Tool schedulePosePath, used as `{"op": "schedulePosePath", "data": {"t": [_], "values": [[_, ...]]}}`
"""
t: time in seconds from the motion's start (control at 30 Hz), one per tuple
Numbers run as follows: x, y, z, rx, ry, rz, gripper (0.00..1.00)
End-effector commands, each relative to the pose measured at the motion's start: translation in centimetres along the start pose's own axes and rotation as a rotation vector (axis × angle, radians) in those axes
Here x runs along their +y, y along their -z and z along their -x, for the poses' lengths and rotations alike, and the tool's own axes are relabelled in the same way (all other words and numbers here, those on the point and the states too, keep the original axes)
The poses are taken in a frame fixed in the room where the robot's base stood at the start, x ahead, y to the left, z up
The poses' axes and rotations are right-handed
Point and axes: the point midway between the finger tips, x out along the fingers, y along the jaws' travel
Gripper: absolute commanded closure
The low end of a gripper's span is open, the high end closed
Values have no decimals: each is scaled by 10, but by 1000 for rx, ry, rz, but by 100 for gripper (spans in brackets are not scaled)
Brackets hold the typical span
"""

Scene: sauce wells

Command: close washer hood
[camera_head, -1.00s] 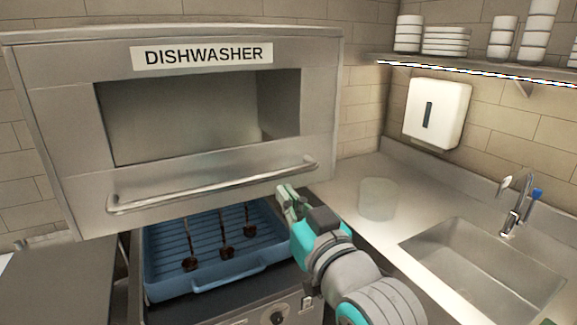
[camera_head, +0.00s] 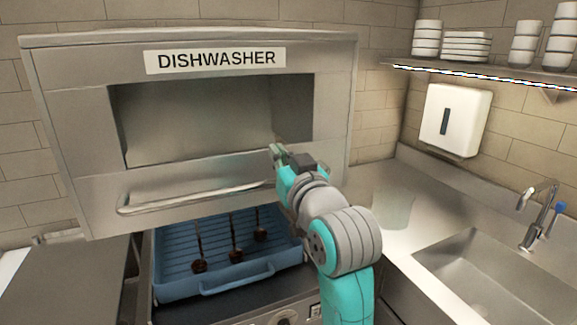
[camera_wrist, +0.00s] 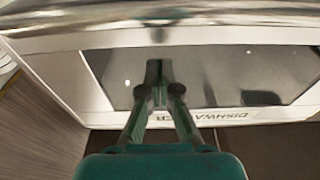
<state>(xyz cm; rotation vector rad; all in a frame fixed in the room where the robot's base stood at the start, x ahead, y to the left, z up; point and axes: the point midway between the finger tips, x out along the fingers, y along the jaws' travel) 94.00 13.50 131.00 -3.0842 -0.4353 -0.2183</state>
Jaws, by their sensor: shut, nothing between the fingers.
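The washer hood (camera_head: 85,120) is a steel box labelled DISHWASHER, raised above a blue rack (camera_head: 215,280). A long bar handle (camera_head: 190,198) runs along its lower front, and my arm hides the handle's right end. My gripper (camera_head: 275,150) is shut and empty, in front of the hood's right half, above the handle's height in the picture. In the wrist view, the shut fingers (camera_wrist: 158,68) lie over the hood's window (camera_wrist: 210,75), and the blurred bar (camera_wrist: 240,20) crosses the top. I cannot tell whether the fingers touch the hood.
Several dark ladle-like tools (camera_head: 235,255) stand in the rack under the hood. A steel counter with a sink (camera_head: 480,285) and faucet (camera_head: 540,215) is at the right. A translucent container (camera_head: 393,208) stands on it. Shelf dishes (camera_head: 466,45) and a dispenser (camera_head: 454,120) are above.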

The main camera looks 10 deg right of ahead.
Motion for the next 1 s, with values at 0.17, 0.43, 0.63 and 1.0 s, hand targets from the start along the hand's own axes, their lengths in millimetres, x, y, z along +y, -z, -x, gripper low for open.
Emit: {"op": "schedulePosePath", "data": {"t": [0.17,0.43,0.63,1.0], "values": [[0,-22,10,-3,-1,0,100],[0,-36,15,-1,-1,-1,100],[0,-37,16,0,-1,-1,100],[0,-48,17,-4,-1,-1,100]]}}
